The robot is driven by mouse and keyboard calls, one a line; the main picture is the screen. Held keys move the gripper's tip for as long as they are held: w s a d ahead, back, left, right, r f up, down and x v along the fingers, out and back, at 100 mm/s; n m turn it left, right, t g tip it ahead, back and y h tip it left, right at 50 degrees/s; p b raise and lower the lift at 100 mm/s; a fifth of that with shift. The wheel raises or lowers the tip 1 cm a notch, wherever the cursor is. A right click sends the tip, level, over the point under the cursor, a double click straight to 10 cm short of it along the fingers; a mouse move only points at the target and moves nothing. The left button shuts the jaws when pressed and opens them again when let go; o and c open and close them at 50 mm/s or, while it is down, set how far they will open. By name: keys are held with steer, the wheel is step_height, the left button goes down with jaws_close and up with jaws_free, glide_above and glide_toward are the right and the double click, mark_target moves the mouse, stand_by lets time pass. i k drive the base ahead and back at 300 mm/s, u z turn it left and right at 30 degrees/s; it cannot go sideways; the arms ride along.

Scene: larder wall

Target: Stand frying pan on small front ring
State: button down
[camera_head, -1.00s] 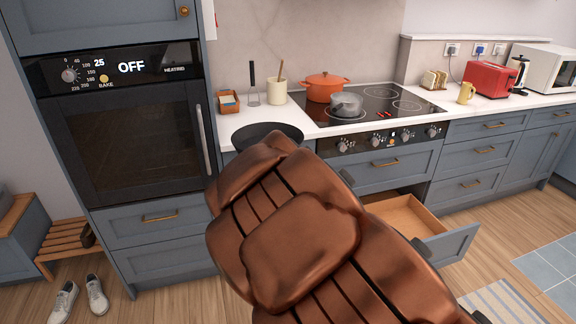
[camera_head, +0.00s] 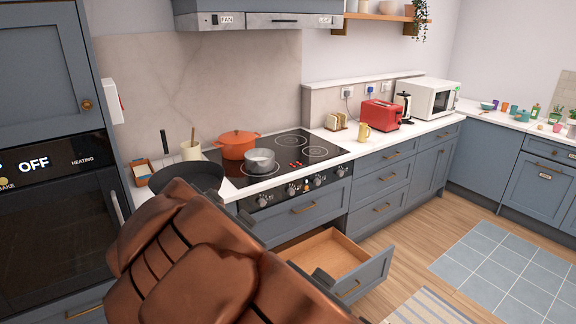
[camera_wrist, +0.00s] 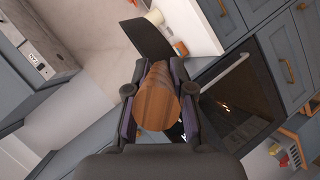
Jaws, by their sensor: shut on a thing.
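My gripper (camera_wrist: 159,84) is shut on the brown wooden handle (camera_wrist: 158,100) of the dark frying pan (camera_wrist: 148,38) in the wrist view. In the head view the pan (camera_head: 190,176) is held left of the hob (camera_head: 237,179), over or beside the counter's front part; its height above the counter is unclear. My arm hides the gripper and handle there. The front right ring (camera_head: 315,152) is bare and looks smaller than the front left ring, on which a grey saucepan (camera_head: 261,161) stands.
An orange lidded pot (camera_head: 237,145) stands at the hob's back left. A utensil crock (camera_head: 191,151) and small box (camera_head: 142,173) stand left of the hob. An open drawer (camera_head: 365,278) juts out below it. The toaster (camera_head: 380,114) and yellow mug (camera_head: 363,131) stand to the right.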

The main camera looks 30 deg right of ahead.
mark_target(323, 156)
steer(key=z, duration=2.25)
steer(key=i, duration=3.7)
steer(key=u, duration=3.95)
